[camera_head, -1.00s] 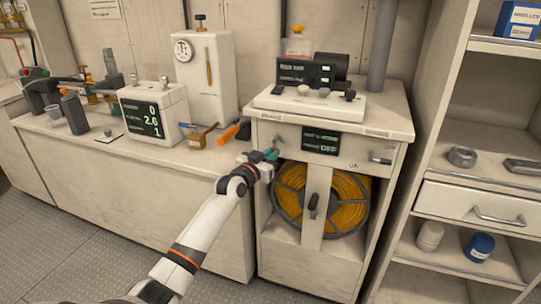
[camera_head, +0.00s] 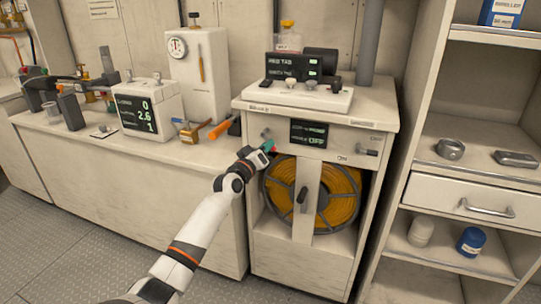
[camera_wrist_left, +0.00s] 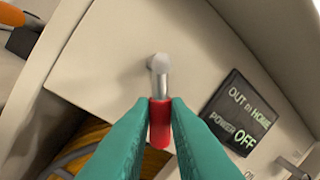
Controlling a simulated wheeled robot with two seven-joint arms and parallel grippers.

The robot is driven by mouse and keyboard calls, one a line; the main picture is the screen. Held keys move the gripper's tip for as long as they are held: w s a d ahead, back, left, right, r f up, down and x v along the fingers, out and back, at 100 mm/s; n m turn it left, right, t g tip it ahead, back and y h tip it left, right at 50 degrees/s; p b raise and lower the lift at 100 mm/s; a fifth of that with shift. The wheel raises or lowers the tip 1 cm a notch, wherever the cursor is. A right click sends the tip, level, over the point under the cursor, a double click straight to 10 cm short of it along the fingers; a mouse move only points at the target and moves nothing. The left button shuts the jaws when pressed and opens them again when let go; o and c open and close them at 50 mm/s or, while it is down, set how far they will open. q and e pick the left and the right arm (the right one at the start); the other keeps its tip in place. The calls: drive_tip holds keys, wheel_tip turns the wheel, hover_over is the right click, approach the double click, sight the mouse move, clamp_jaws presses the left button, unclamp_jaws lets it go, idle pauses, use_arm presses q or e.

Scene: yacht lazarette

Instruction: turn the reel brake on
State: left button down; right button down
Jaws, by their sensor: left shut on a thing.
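A small lever with a grey metal shaft and a red grip (camera_wrist_left: 160,122) sticks out from the left of the reel cabinet's front panel (camera_head: 345,138). My left gripper (camera_head: 268,147) is shut on the red grip, its teal fingers (camera_wrist_left: 160,130) on either side of it. In the wrist view the shaft runs up to its round pivot (camera_wrist_left: 157,62). A dark display (camera_wrist_left: 237,115) right of the lever reads "POWER OFF". I cannot read a brake label. The orange reel (camera_head: 340,193) sits in the opening below. My right gripper is not in view.
Another lever (camera_head: 367,152) is at the panel's right end. A black handle (camera_head: 302,195) is on the upright in front of the reel. An orange-handled tool (camera_head: 221,130) lies on the counter to the left. Open shelves (camera_head: 470,130) stand right.

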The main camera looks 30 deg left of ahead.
use_arm(q)
drive_tip(key=n, duration=0.2)
drive_tip(key=d+r+n+y+p, duration=0.1)
drive_tip(key=n, duration=0.1)
drive_tip(key=n+p, duration=0.1)
drive_tip(key=n, duration=0.1)
drive_tip(key=shift+w+d+r+n+y, duration=0.2)
drive_tip(key=shift+n+y, duration=0.1)
drive_tip(key=shift+y, duration=0.1)
drive_tip(key=n+p, duration=0.1)
drive_tip(key=n, duration=0.1)
drive_tip(key=r+n+y+p, duration=0.1)
drive_tip(key=n, duration=0.2)
drive_tip(key=shift+d+p, duration=0.15)
drive_tip(key=shift+p, duration=0.2)
drive_tip(key=shift+n+y, duration=0.3)
drive_tip(key=shift+n, duration=0.4)
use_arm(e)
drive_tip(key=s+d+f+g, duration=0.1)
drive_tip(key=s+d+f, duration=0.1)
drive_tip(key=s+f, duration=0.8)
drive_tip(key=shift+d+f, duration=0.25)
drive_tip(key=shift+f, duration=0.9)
use_arm(q)
drive_tip(key=c, duration=1.4)
unclamp_jaws()
